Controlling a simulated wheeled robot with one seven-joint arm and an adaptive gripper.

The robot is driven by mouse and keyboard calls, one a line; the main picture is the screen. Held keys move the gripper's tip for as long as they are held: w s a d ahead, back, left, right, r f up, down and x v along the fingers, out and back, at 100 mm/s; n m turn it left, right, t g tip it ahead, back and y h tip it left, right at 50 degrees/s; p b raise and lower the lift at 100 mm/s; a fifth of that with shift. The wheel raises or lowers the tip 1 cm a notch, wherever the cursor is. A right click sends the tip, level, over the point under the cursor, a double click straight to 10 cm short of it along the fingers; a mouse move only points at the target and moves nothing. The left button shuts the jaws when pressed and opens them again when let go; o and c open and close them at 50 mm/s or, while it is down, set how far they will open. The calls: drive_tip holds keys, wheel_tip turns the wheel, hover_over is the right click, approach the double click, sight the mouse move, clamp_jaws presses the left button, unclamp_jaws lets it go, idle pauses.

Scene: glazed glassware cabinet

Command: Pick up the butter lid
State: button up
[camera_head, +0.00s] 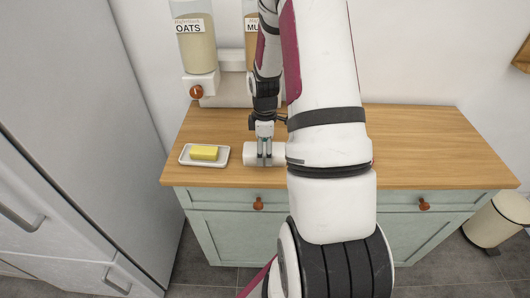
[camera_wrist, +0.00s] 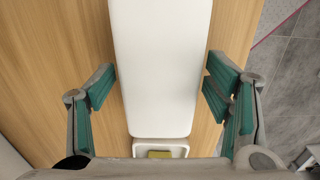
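The white butter lid (camera_head: 250,155) lies on the wooden counter, partly hidden by my gripper and arm. In the wrist view the lid (camera_wrist: 158,70) is a long, smooth, rounded white shape running up the middle of the picture. My gripper (camera_head: 264,158) points down at the lid. In the wrist view its fingers (camera_wrist: 158,92) are open, one on each side of the lid, with wood showing between the left finger and the lid. A white dish (camera_head: 222,160) holding yellow butter (camera_head: 204,153) stands uncovered to the left of the lid.
The wooden counter (camera_head: 430,140) is clear to the right of my arm. Behind the lid stand cereal dispensers, one labelled OATS (camera_head: 195,45). A grey fridge (camera_head: 75,100) stands on the left. A bin (camera_head: 497,220) stands on the floor at right.

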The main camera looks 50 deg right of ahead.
drive_tip(key=c, duration=0.9)
drive_tip(key=shift+r, duration=0.1)
drive_tip(key=shift+r, duration=0.4)
wheel_tip(320, 180, up, 3)
drive_tip(key=shift+s+f, duration=0.1)
drive_tip(key=s+a, duration=0.1)
drive_tip(key=s, duration=0.4)
drive_tip(key=s+a+r, duration=0.1)
drive_tip(key=s, duration=0.4)
drive_tip(key=s+a, duration=0.1)
drive_tip(key=s, duration=0.4)
drive_tip(key=shift+s+a+r, duration=0.15)
drive_tip(key=shift+a, duration=0.25)
